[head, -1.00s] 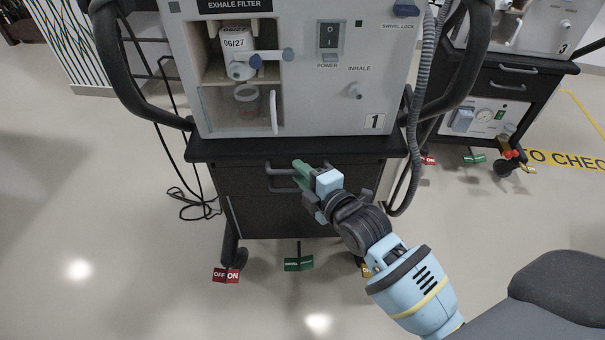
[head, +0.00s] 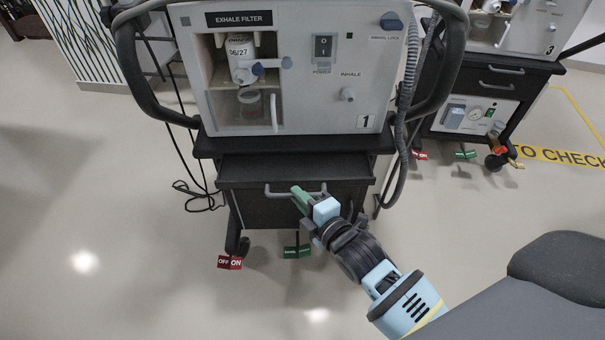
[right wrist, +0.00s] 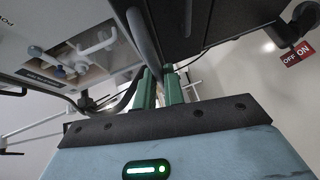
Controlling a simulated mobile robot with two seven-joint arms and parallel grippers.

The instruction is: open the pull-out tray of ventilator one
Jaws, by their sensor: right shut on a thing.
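Ventilator one (head: 300,92) is the pale unit marked 1 on a black cart. Its dark pull-out tray (head: 245,187), below the cart's black top, stands partly out towards me, with its upper opening showing. The tray's grey bar handle (head: 275,192) runs across its front. My right gripper (head: 299,194) is shut on this handle, slightly right of its middle. In the right wrist view the green fingers (right wrist: 160,88) close around the handle bar (right wrist: 143,38). The fingers and wrist hide part of the handle and tray front. My left gripper is out of view.
Grey hoses (head: 399,150) hang at the cart's right side. Black cables (head: 190,193) lie at its left. Red (head: 230,262) and green (head: 297,252) tags sit low by the wheels. Ventilator three's cart (head: 480,100) stands right. The floor in front is clear.

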